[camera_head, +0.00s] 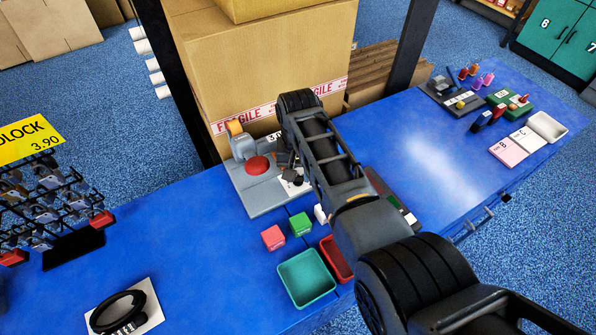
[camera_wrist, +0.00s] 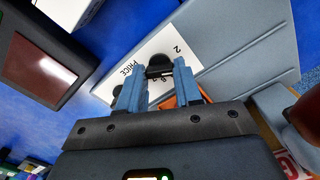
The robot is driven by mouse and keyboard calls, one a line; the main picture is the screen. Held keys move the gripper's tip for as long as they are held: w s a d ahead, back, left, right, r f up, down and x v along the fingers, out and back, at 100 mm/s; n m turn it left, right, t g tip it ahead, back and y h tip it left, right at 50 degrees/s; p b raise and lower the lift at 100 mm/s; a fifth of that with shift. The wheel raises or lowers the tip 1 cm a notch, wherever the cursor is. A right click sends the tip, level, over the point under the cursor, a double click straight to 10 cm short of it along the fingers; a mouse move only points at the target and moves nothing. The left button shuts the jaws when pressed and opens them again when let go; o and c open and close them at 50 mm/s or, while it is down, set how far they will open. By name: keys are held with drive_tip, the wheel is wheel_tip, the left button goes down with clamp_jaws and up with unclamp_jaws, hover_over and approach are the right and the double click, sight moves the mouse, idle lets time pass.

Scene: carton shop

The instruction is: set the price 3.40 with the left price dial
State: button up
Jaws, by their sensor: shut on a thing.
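The grey price machine (camera_head: 250,190) stands on the blue counter, with a red button on top. Its white PRICE label (camera_wrist: 130,68) shows in the wrist view, with a "2" printed on it. A black dial (camera_wrist: 158,70) shows between the blue fingers of my gripper (camera_wrist: 157,84), which is shut on it. A second dark knob (camera_wrist: 117,91) is partly hidden beside one finger. I cannot tell from the label which dial is the left one. In the head view my gripper (camera_head: 289,162) is over the label. The price display (camera_head: 273,137) starts with "3"; the rest is hidden.
A large carton (camera_head: 265,65) stands behind the machine. In front are a red block (camera_head: 273,237), a green block (camera_head: 299,224), a teal tray (camera_head: 306,279) and a red tray (camera_head: 338,258). A black ring lock (camera_head: 118,310) lies front left. The counter's left middle is clear.

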sight(297, 176)
idle(0.3)
drive_tip(key=o, duration=1)
drive_tip(key=shift+o, duration=0.2)
drive_tip(key=shift+r, duration=3.9)
drive_tip(key=shift+a, duration=0.1)
